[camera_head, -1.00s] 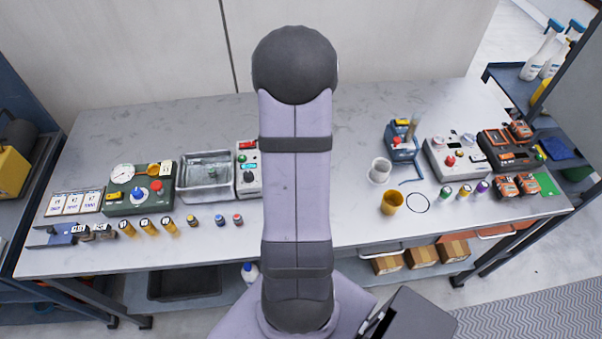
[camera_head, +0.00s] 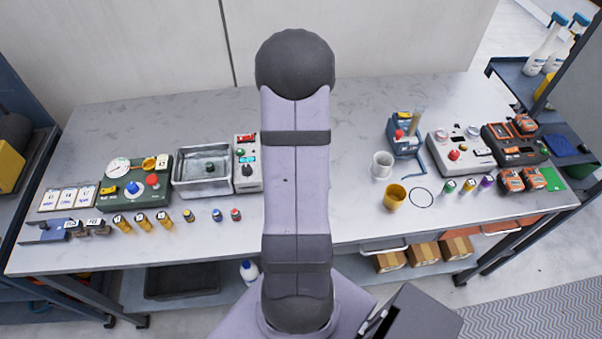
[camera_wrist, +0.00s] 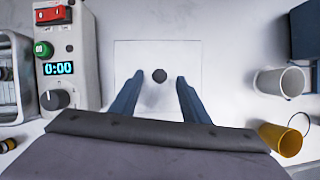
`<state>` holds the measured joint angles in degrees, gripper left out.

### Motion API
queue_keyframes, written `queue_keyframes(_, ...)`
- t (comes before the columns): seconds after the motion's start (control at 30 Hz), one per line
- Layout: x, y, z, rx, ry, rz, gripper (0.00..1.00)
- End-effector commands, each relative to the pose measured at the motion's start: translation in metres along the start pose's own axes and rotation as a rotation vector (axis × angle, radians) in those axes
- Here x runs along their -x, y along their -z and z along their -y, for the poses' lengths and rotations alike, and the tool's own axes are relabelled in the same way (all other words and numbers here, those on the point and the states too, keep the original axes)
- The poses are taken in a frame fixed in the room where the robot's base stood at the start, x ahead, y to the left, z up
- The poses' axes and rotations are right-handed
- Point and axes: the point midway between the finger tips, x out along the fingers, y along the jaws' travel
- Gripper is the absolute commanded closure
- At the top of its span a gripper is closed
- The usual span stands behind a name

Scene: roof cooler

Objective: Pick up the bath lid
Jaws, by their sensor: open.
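The bath lid (camera_wrist: 138,52) is a flat, pale square panel with a dark round knob (camera_wrist: 160,75) at its middle. It lies on the bench in the wrist view, and my arm hides it in the head view. My gripper (camera_wrist: 159,78) is open and empty, with one finger on each side of the knob in the picture. I cannot tell how high the fingertips are above the lid. The metal bath (camera_head: 203,189) stands left of my arm, open at the top. Its edge shows at the left of the wrist view (camera_wrist: 22,75).
A control box (camera_wrist: 70,55) with a display stands left of the lid. A white cup (camera_wrist: 290,80) and a yellow cup (camera_wrist: 280,138) stand to its right, near a thin dark ring (camera_head: 421,197). A blue device (camera_head: 405,145) stands behind them. The rear bench is mostly clear.

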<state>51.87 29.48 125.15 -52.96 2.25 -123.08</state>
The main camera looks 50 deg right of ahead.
Motion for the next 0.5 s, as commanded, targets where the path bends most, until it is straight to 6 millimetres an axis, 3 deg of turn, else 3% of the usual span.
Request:
queue_keyframes(0.03, -0.012, 0.002, 0.0, 0.0, 0.0, 0.0, 0.58)
queue_keyframes(0.13, -0.021, 0.001, 0.0, 0.0, 0.0, 0.0, 0.58)
queue_keyframes(0.43, -0.023, -0.001, 0.0, -0.001, 0.0, 0.001, 0.58)
queue_keyframes(0.5, -0.023, -0.001, 0.0, -0.001, 0.0, 0.001, 0.73)
